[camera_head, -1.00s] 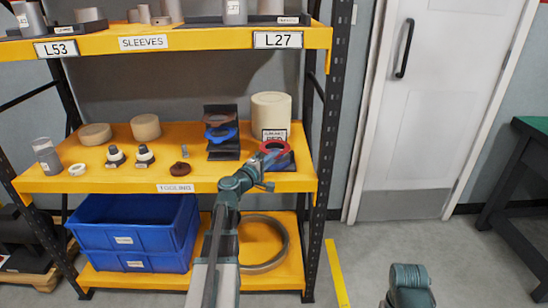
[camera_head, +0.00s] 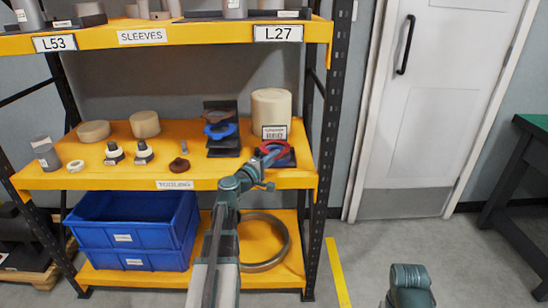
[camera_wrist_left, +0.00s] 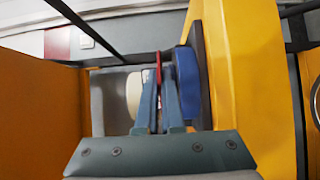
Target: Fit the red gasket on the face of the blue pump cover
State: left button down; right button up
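The red gasket (camera_head: 274,146) is a thin ring at the front right of the middle shelf. My left gripper (camera_head: 266,158) is at its near edge. In the left wrist view the fingers (camera_wrist_left: 158,90) are close together with the gasket (camera_wrist_left: 158,68) seen edge-on between their tips. The blue pump cover (camera_wrist_left: 187,82) is a thick blue disc just beside the fingers, on the shelf side, on a dark support. A narrow gap seems to show between gasket and cover. In the head view the gasket and gripper hide much of what lies below.
A cream cylinder (camera_head: 271,108) stands behind the gasket. A black stand (camera_head: 222,150) with a blue ring (camera_head: 221,131) is to the left. The rack post (camera_head: 333,105) is close on the right. The upper shelf (camera_head: 200,42) hangs above.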

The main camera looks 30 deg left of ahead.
pick_arm(q)
jog(key=shift+f+b, duration=0.3)
jog(key=shift+f, duration=0.05)
jog(key=c, duration=1)
grip_release()
jog(key=shift+s+d, duration=0.2)
jog(key=shift+s+d, duration=0.6)
jog(key=shift+s, duration=0.35)
jog(key=shift+s+d, duration=0.3)
jog(key=shift+s, duration=0.25)
jog(key=shift+s+d, duration=0.25)
jog(key=shift+s, duration=0.25)
